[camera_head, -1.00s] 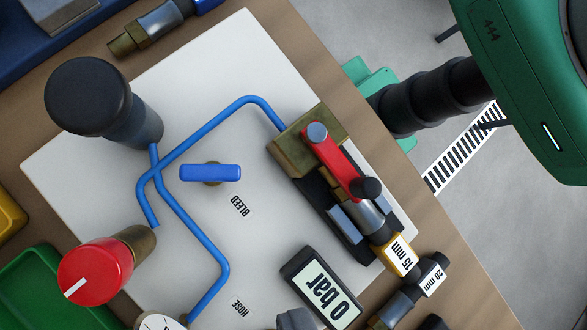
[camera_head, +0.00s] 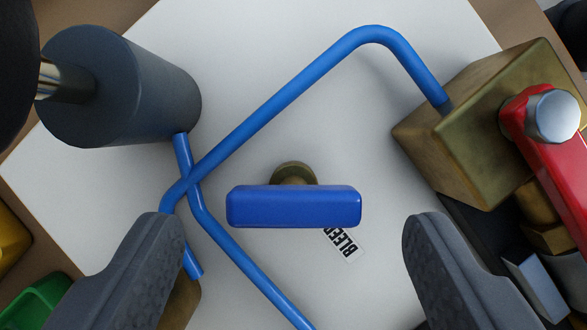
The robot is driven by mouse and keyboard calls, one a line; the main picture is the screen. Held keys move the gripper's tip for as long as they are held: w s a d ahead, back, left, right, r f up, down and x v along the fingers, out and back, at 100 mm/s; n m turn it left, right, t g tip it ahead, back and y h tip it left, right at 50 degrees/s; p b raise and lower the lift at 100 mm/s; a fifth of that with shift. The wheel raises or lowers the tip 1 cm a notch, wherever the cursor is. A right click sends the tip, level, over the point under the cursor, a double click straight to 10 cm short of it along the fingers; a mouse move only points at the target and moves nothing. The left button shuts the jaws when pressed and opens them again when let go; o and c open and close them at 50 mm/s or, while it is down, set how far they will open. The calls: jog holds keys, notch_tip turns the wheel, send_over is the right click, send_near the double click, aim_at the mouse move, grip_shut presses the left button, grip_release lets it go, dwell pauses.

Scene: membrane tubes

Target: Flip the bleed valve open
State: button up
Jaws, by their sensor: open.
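The bleed valve has a blue bar handle (camera_head: 293,207) that lies level across the picture, on a round brass stem (camera_head: 293,173). A small label reading BLEED (camera_head: 343,244) sits just below it on the white panel (camera_head: 375,120). My gripper (camera_head: 288,225) is open, with one dark grey finger to the left of the handle and one to the right. Both fingers stand apart from the handle, with a gap on each side.
Blue tubing (camera_head: 290,95) bends around the handle's left and upper side. A dark grey cylinder (camera_head: 120,90) stands at upper left. A brass block (camera_head: 480,125) with a red lever (camera_head: 550,165) stands at right, close to the right finger. A green tray (camera_head: 40,305) shows at lower left.

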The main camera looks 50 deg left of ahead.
jog(key=shift+x, duration=0.75)
jog(key=c, duration=1)
jog(key=shift+a, duration=0.15)
